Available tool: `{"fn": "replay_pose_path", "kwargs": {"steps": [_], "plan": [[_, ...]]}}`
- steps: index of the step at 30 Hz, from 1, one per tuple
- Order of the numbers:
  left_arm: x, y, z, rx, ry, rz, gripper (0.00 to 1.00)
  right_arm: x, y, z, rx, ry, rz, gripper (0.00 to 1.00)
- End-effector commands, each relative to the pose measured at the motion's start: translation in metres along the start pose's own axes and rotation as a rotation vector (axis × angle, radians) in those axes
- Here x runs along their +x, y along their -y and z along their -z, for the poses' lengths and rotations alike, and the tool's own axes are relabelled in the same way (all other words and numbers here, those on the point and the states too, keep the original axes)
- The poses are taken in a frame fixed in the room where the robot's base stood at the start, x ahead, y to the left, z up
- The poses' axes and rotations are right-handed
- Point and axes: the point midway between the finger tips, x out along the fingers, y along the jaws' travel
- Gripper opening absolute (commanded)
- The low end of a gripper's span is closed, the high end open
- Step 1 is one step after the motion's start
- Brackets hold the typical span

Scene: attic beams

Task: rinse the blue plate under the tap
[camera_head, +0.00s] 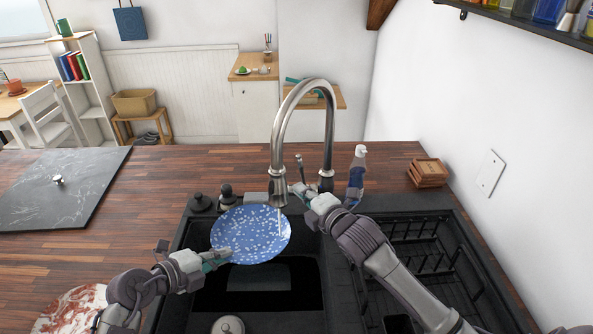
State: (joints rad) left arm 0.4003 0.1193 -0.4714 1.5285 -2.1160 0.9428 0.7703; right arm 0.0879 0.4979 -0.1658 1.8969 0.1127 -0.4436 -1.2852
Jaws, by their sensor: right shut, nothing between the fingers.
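The blue plate (251,235) with white speckles is held tilted over the dark sink (258,300). My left gripper (222,256) is at the plate's lower left rim and appears shut on it. The silver tap (279,185) arches above, and a thin pale stream of water (281,222) falls from its spout at the plate's right edge. My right gripper (303,192) is shut and empty beside the tap's base, close to the thin upright lever (299,166). Whether it touches the lever is not clear.
A stained plate (72,308) lies at lower left. The wooden counter left of the sink has free room.

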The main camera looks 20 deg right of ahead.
Motion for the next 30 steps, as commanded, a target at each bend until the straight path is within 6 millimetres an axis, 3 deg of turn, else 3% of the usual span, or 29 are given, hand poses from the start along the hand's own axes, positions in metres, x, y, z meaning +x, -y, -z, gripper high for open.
{"fn": "replay_pose_path", "kwargs": {"steps": [5, 17, 24, 30], "plan": [[0.0, 0.002, 0.0, 0.001, 0.001, 0.004, 0.0, 0.019, -0.002, 0.0, -0.016, 0.001, -0.003, 0.0], [0.0, 0.002, 0.0, 0.001, 0.001, 0.004, 0.0, 0.102, -0.002, 0.001, -0.011, 0.0, -0.001, 0.0], [0.0, 0.002, 0.0, 0.001, 0.001, 0.004, 0.0, 0.088, 0.0, -0.031, -0.014, 0.001, 0.0, 0.0], [0.0, 0.002, 0.0, 0.001, 0.001, 0.004, 0.0, 0.085, -0.001, -0.037, -0.013, 0.0, -0.001, 0.0]]}}
